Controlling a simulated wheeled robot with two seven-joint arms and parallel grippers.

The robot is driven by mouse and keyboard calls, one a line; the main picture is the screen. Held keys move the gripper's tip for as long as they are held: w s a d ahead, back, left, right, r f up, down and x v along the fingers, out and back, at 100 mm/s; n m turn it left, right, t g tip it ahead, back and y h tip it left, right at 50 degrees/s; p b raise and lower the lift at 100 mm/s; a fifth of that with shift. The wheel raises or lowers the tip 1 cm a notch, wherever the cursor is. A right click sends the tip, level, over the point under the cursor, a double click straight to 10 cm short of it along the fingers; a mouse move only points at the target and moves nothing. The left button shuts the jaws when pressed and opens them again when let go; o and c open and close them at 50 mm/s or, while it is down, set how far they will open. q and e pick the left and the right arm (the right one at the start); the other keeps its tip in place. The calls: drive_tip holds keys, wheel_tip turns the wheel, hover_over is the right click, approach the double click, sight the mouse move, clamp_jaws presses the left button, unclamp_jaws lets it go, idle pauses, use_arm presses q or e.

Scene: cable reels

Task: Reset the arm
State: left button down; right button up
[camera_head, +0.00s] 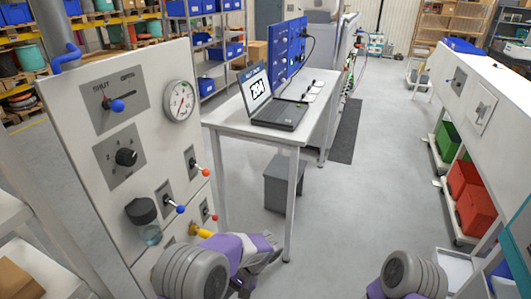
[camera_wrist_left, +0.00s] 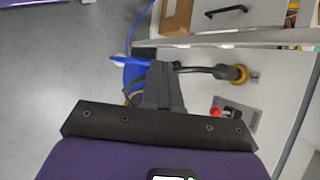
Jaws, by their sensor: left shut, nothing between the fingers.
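My left arm (camera_head: 190,272) comes in low in the head view, in front of the lower part of the white control panel (camera_head: 75,150). Its gripper is mostly hidden behind its own links there. In the left wrist view my left gripper (camera_wrist_left: 160,75) has its dark fingers together and empty. A blue part (camera_wrist_left: 134,72) shows beside and behind the fingers; I cannot tell if they touch. A yellow fitting with a dark stem (camera_wrist_left: 240,74) is to their right. My right arm (camera_head: 402,275) shows at the bottom right of the head view, its gripper out of view.
The panel carries a gauge (camera_head: 179,100), a blue-tipped valve lever (camera_head: 117,105), a black knob (camera_head: 126,157) and small coloured levers. A white table (camera_head: 225,118) with a laptop (camera_head: 275,108) stands behind. Open floor (camera_head: 345,215) lies right.

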use_arm(q)
drive_tip(key=s+d+f+n+t+h, duration=0.1)
drive_tip(key=s+f+n+t+h, duration=0.1)
drive_tip(key=s+f+h, duration=0.4)
drive_tip(key=s+d+f+n+t+h, duration=0.1)
drive_tip(key=s+f+n+h, duration=0.2)
drive_tip(key=s+f, duration=0.7)
drive_tip(key=shift+s+d+f+n+t+h, duration=0.25)
drive_tip(key=shift+s+f+n+t+h, duration=0.15)
drive_tip(key=shift+f+h, duration=1.05)
